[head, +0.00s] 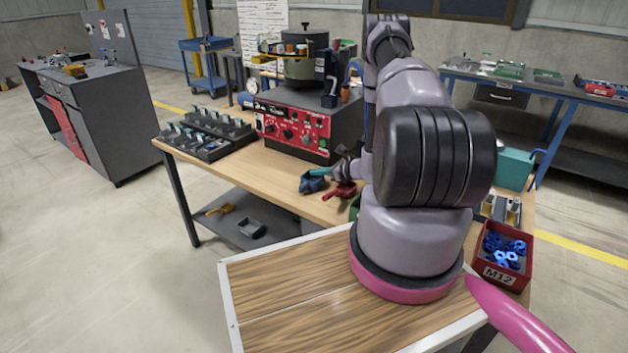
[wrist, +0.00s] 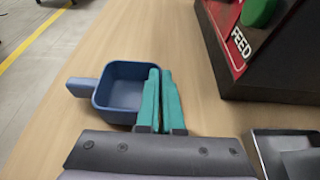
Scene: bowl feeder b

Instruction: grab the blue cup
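The blue cup (wrist: 120,92) is square, open at the top, with a short handle pointing left. It stands on the wooden table in the wrist view and also shows in the head view (head: 311,184). My gripper (wrist: 159,75) has teal fingers that lie close together over the cup's right side. The fingers hide the cup's right wall, so I cannot tell whether they are shut on it or just beside it. In the head view the fingertips reach the cup from the right.
A red cup (head: 340,191) sits close to the right of the blue cup. The red-fronted feeder machine (head: 290,128) stands behind, with a black tray of parts (head: 208,134) to its left. A red M12 bin (head: 503,255) is at the right. Table left of the blue cup is clear.

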